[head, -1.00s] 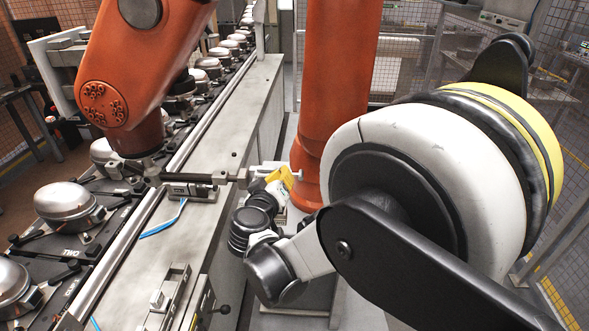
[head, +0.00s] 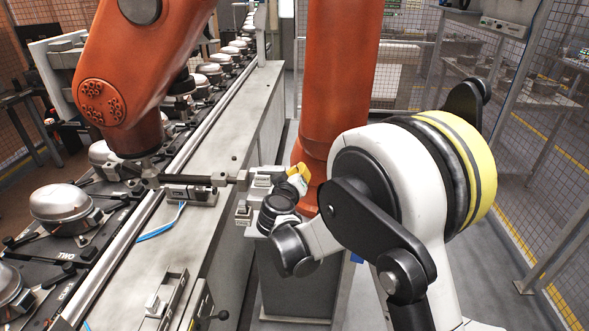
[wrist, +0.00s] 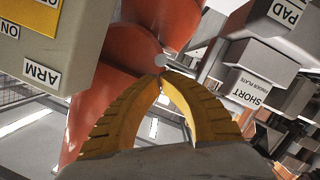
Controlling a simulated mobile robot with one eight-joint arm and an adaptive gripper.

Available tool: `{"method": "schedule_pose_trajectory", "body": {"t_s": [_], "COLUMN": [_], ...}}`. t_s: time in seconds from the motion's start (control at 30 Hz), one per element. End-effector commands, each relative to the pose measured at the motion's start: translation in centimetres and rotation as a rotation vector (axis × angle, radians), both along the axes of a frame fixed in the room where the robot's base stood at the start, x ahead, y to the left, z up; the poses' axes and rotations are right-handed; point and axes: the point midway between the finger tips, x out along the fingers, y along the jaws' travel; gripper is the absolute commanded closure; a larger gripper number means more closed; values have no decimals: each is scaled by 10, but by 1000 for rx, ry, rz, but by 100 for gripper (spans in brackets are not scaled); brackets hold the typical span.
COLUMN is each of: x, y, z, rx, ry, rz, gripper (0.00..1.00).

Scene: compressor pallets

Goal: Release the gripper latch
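My gripper (wrist: 160,80) has two curved yellow fingers. In the wrist view their tips come together with at most a thin gap, and nothing shows held between them. A small round grey knob (wrist: 161,61) appears just beyond the tips; I cannot tell whether they touch it. In the head view my gripper (head: 299,173) is beside the orange column, right of the conveyor, and small. A dark bar with a grey end block (head: 242,180) reaches from the orange arm's tool over the conveyor edge toward it. I cannot make out which part is the latch.
A grey box labelled ARM (wrist: 42,73) is close on the left in the wrist view. Grey blocks labelled PAD and SHORT FINGER PLATE (wrist: 250,88) are on the right. The orange column (head: 340,80) stands behind my gripper. The conveyor (head: 225,130) carries several compressors.

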Motion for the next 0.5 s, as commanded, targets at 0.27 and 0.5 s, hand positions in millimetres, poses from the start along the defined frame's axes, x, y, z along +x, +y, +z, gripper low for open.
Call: {"method": "schedule_pose_trajectory", "body": {"t_s": [0.27,0.5], "x": [0,0], "y": [0,-3], "z": [0,-2], "rx": [1,37], "ry": [0,0], "rz": [0,-1], "gripper": [100,100]}}
